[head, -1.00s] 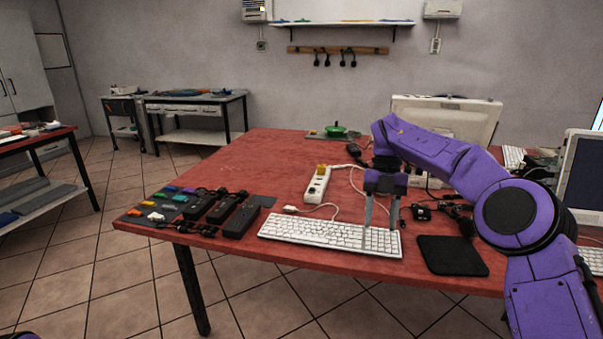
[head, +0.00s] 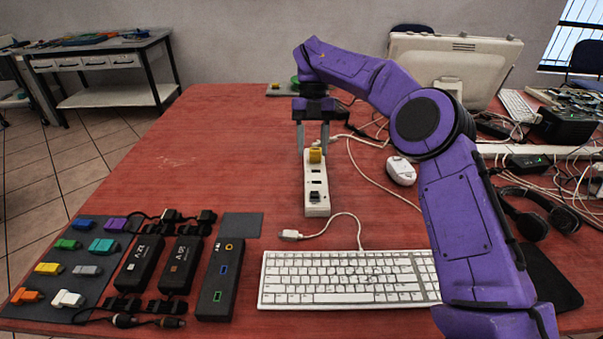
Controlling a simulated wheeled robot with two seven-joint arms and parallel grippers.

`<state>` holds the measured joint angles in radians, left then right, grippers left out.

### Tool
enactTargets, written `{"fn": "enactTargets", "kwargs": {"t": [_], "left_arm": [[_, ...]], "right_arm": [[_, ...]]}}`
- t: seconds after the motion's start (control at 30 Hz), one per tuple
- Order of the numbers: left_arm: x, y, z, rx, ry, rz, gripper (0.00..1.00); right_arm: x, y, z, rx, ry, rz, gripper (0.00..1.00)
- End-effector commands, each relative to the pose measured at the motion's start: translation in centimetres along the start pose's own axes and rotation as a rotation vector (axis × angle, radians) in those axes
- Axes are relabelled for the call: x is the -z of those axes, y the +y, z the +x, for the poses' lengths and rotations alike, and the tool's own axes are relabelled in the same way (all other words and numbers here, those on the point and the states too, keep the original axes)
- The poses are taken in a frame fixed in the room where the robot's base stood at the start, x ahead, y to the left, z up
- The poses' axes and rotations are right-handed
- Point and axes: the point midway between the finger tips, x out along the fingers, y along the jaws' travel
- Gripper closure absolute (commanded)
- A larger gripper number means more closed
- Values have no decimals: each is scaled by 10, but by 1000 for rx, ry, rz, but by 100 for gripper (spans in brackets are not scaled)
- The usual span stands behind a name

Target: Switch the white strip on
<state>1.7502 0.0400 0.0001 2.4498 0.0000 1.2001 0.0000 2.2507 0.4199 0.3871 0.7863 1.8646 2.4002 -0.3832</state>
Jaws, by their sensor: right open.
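The white strip (head: 318,206) lies on the red table in the middle of the head view, its long side pointing away from me. My left gripper is out of view.
A white keyboard (head: 345,281) with a cable lies in front of the strip. Black adapters (head: 181,265) and a dark mat with coloured plugs (head: 22,283) are at left. A white mouse (head: 401,171) and tangled cables lie to the right. The table left of the strip is clear.

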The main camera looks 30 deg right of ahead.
Motion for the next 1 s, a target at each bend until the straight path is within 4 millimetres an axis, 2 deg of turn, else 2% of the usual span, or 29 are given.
{"fn": "enactTargets", "kwargs": {"t": [0.2,0.4,0.6,0.83,0.87,0.9,1.0], "left_arm": [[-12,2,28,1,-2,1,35],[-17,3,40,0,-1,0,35],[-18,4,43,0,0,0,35],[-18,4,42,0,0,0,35],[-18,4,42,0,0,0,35],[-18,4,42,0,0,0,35],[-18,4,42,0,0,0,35]], "right_arm": [[-2,-5,47,-4,2,3,53],[-1,-4,86,-3,2,4,53],[0,-4,102,-4,0,5,53],[0,-3,102,-3,0,6,53],[0,-3,102,-3,0,5,60],[0,-3,102,-3,0,5,73],[0,-3,102,-3,0,5,100]]}}
